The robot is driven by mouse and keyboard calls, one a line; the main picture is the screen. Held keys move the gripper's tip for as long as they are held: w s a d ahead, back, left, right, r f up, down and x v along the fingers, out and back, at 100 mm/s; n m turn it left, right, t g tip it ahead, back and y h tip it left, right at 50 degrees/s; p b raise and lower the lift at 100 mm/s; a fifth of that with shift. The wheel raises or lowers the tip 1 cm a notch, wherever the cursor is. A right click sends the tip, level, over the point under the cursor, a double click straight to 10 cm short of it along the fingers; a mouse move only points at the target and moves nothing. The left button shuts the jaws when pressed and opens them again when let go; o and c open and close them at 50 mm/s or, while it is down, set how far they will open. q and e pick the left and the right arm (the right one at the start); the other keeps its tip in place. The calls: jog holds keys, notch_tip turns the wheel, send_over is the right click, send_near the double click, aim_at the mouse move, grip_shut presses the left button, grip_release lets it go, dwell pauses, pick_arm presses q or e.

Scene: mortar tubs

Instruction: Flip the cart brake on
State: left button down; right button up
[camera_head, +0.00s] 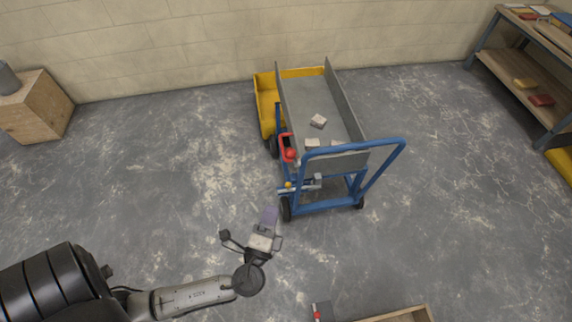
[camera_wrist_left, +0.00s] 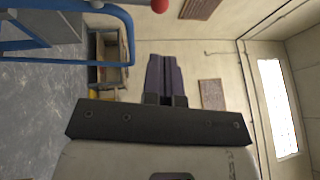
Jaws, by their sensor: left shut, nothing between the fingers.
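The cart has a grey tray (camera_head: 342,108) and a blue push frame (camera_head: 385,158), which also shows at the upper left of the wrist view (camera_wrist_left: 128,28). A red ball knob (camera_head: 290,155) sits by a red bracket on the cart's left side; a red ball (camera_wrist_left: 159,5) shows at the wrist view's top edge. A small grey lever with a yellow part (camera_head: 289,185) is low on the frame; I cannot tell which part is the brake. My left gripper (camera_head: 269,212) is shut and empty, apart from the cart at its near left; its purple fingers (camera_wrist_left: 164,75) are together. My right gripper is not in view.
A few pale blocks (camera_head: 318,121) lie in the tray. A wooden box (camera_head: 38,108) stands at left, a shelf (camera_head: 520,75) at right. A wooden box edge (camera_head: 405,314) is at the bottom. The floor left of the cart is clear.

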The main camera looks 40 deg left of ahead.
aim_at(289, 158)
pick_arm(q)
jog(key=x, duration=1.4)
jog(key=shift+r, duration=0.1)
